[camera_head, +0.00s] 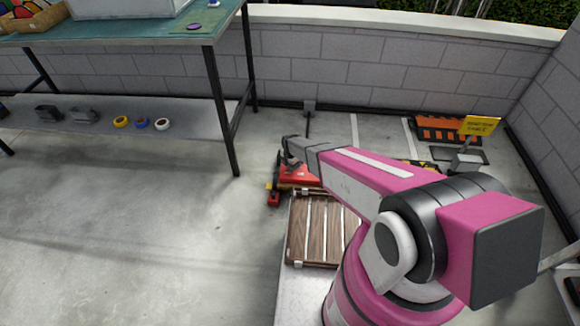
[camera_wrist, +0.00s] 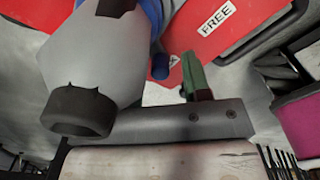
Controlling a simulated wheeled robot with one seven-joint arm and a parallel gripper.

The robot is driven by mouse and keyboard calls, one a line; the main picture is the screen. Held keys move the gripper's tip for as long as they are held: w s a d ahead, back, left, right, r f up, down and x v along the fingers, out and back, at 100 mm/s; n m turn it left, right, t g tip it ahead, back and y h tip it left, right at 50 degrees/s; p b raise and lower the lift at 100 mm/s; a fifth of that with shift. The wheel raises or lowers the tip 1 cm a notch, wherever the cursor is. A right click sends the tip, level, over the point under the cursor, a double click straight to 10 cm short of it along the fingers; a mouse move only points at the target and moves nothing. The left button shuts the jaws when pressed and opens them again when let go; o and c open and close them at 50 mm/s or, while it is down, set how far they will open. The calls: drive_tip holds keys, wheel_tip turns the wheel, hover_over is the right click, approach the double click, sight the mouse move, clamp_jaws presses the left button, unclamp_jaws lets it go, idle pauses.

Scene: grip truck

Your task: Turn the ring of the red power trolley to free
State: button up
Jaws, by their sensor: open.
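The red power trolley (camera_head: 300,174) stands on the floor beyond the wooden slatted deck in the head view. Its red body (camera_wrist: 205,30) fills the top of the wrist view, with a white FREE label (camera_wrist: 217,19) on it. A blue curved part (camera_wrist: 160,62) and a green part (camera_wrist: 194,76) show beside the red body. I cannot tell which part is the ring. My gripper (camera_head: 287,151) is open, over the trolley's left side in the head view. Whether its fingers touch the trolley is hidden.
The slatted wooden deck (camera_head: 316,230) lies below my arm. A green-topped workbench (camera_head: 130,38) with a lower shelf (camera_head: 95,122) stands at the left. An orange barrier (camera_head: 435,127) and a yellow sign (camera_head: 481,125) are by the back wall. The left floor is clear.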

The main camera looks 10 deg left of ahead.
drive_tip(key=shift+c, duration=0.2)
clamp_jaws()
drive_tip(key=shift+d, duration=0.1)
drive_tip(key=n, duration=0.1)
drive_tip(key=d+n, duration=0.1)
drive_tip(key=shift+s+n, duration=0.25)
drive_tip(key=shift+n, duration=0.15)
drive_tip(key=d+n, duration=0.1)
drive_tip(key=n, duration=0.1)
drive_tip(key=shift+d+n, duration=0.2)
drive_tip(key=shift+n, duration=0.1)
drive_tip(key=shift+w+d+n, duration=0.15)
drive_tip(key=shift+d+n, duration=0.4)
drive_tip(key=shift+n, duration=0.6)
drive_tip(key=shift+w+d+n, duration=0.1)
drive_tip(key=shift+d+n, duration=0.4)
drive_tip(key=shift+n, duration=0.65)
